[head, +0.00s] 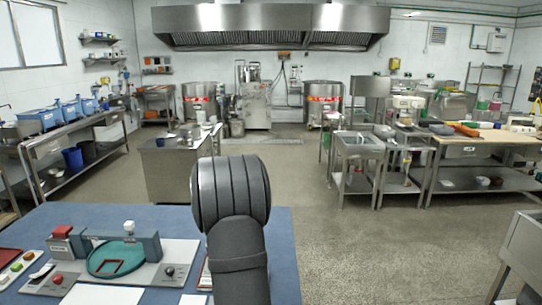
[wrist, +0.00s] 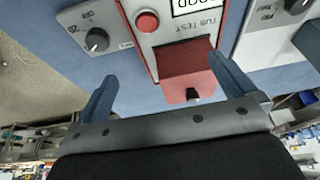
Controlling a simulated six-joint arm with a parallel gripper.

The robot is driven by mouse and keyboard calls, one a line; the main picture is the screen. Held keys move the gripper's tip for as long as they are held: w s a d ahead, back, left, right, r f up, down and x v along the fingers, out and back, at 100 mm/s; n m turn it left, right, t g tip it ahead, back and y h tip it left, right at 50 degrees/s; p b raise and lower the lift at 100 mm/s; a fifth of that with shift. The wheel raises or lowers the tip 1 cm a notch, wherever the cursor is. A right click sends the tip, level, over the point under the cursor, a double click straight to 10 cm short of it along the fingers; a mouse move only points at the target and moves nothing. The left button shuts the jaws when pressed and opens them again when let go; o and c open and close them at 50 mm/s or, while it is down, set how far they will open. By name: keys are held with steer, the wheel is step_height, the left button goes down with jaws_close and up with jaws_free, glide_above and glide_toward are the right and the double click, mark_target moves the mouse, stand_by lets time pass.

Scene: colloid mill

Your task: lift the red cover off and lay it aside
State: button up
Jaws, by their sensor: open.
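The red cover (wrist: 186,62) is a boxy red piece with a dark knob (wrist: 192,94) on its near face. It sits on a grey, red-edged panel (wrist: 178,27) in the wrist view. My gripper (wrist: 162,68) is open and empty, with a blue-grey finger on each side of the cover. The right finger overlaps the cover's right edge in the picture; the left finger stands well clear of it. I cannot tell whether either touches. In the head view my arm hides the gripper and the cover; only a red-edged strip of the panel (head: 204,274) shows.
The panel also bears a red button (wrist: 147,22). A black dial (wrist: 96,40) is on a grey unit at its left, and another unit (wrist: 270,30) is at its right. On the blue table (head: 285,260), a grey device with a green dish (head: 112,257) stands at left.

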stand_by(0.3)
steer(key=w+a+r, duration=0.4)
steer(key=w+r, duration=0.1)
steer(key=r, duration=0.5)
steer(key=shift+t+h, duration=0.3)
steer(key=x, duration=1.1)
steer(key=shift+f, duration=0.2)
steer(key=shift+s+x, duration=0.15)
steer(key=shift+x, duration=1.2)
steer(key=shift+s+x, duration=0.1)
steer(key=shift+x, duration=1.25)
steer(key=shift+f, duration=0.1)
steer(key=c, duration=0.7)
